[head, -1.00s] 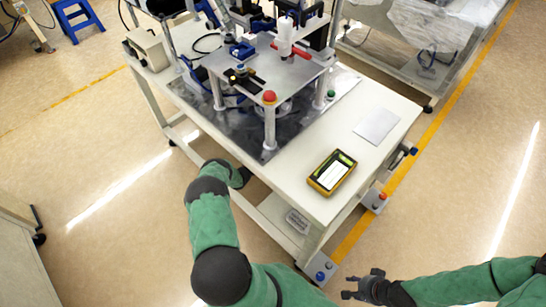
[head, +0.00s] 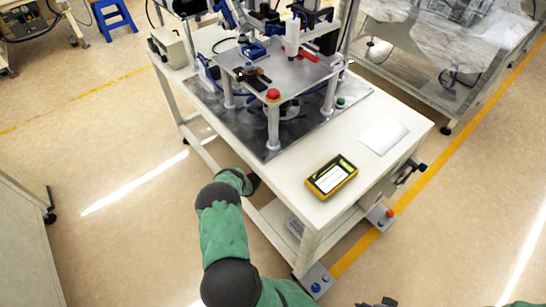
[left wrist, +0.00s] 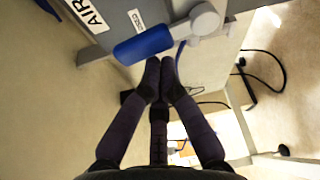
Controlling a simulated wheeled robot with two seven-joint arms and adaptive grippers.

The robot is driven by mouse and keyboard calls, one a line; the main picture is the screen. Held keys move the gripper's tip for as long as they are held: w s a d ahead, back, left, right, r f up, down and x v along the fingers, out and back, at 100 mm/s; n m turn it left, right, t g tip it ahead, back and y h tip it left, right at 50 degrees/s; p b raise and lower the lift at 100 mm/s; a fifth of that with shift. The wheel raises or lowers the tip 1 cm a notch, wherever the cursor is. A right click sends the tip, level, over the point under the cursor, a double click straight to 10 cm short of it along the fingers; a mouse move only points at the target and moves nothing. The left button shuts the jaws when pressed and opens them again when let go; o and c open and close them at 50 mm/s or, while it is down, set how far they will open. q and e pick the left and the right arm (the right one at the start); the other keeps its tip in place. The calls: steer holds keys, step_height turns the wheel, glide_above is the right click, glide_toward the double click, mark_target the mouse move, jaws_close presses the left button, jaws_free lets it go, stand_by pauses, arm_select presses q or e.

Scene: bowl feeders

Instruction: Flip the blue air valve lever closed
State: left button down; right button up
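The blue air valve lever (left wrist: 143,45) shows in the left wrist view, joined at its right end to a pale round valve body (left wrist: 206,18). It lies nearly level across the picture, beside a grey panel with an "AIR" label (left wrist: 88,15). My left gripper (left wrist: 160,68) has its fingertips together with nothing seen between them, just below the lever in the picture; I cannot tell whether they touch it. In the head view my left gripper is hidden by the table. Only a dark bit of my right gripper (head: 378,302) shows at the bottom edge.
The white worktable (head: 300,195) carries a metal fixture (head: 285,72) with a red button (head: 273,94), a yellow handheld device (head: 331,177) and a paper sheet (head: 384,136). Dark cables (left wrist: 262,62) hang at the right in the left wrist view. Floor is clear left of the table.

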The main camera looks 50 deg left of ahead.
arm_select(q)
steer(key=shift+d+r, duration=0.1)
steer(key=shift+d, duration=0.1)
stand_by(0.6)
steer(key=a+b, duration=0.4)
steer(key=p+v, duration=0.4)
steer(key=v, duration=0.5)
steer(key=shift+s+d+f+p, duration=0.2)
steer(key=shift+s+f+p, duration=0.1)
steer(key=shift+f+p, duration=0.1)
arm_select(e)
steer(key=shift+w+r, duration=0.4)
steer(key=shift+w, duration=0.2)
